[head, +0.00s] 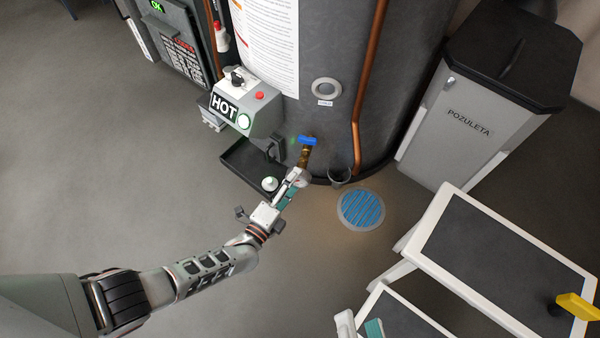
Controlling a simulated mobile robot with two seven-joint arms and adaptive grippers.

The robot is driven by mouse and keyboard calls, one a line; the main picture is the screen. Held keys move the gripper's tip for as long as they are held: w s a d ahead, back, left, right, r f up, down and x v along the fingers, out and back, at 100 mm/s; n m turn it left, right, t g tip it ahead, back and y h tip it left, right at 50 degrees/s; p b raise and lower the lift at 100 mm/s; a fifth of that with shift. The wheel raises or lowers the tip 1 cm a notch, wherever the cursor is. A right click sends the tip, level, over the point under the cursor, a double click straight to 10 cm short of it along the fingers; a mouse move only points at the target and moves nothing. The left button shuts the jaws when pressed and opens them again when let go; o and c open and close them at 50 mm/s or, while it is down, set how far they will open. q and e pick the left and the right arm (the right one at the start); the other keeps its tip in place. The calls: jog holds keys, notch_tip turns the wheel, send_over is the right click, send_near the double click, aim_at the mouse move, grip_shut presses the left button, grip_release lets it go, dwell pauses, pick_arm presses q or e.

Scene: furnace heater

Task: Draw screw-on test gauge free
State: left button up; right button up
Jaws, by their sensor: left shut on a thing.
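A brass valve (305,157) with a blue handle (307,141) sticks out low on the front of the dark heater tank (345,130). A small round pale part, seemingly the test gauge (302,178), is at the valve's lower end. My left gripper (290,187) is shut on it, with its fingers hiding much of it. I cannot tell whether the gauge still touches the valve. What seem to be the fingertips of my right gripper (360,326) show at the bottom edge, apart and empty; the rest is cut off.
A HOT control box (240,105) and a black tray (241,157) with a white-topped item (270,184) are left of the valve.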

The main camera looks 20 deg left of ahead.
pick_arm(q)
jog(key=shift+s+r+p, duration=0.1)
jog(key=shift+s+p, duration=0.2)
jog(key=shift+s, duration=0.65)
pick_arm(e)
jog(key=shift+w+r, duration=0.2)
jog(key=shift+r, duration=0.3)
pick_arm(q)
jog(key=shift+s, duration=0.1)
jog(key=shift+s+r+p, duration=0.1)
jog(key=shift+s+p, duration=0.2)
jog(key=shift+s, duration=0.5)
jog(key=shift+s+d, duration=0.1)
jog(key=shift+s, duration=1)
pick_arm(e)
jog(key=shift+w+r+t, duration=0.3)
jog(key=shift+r, duration=0.45)
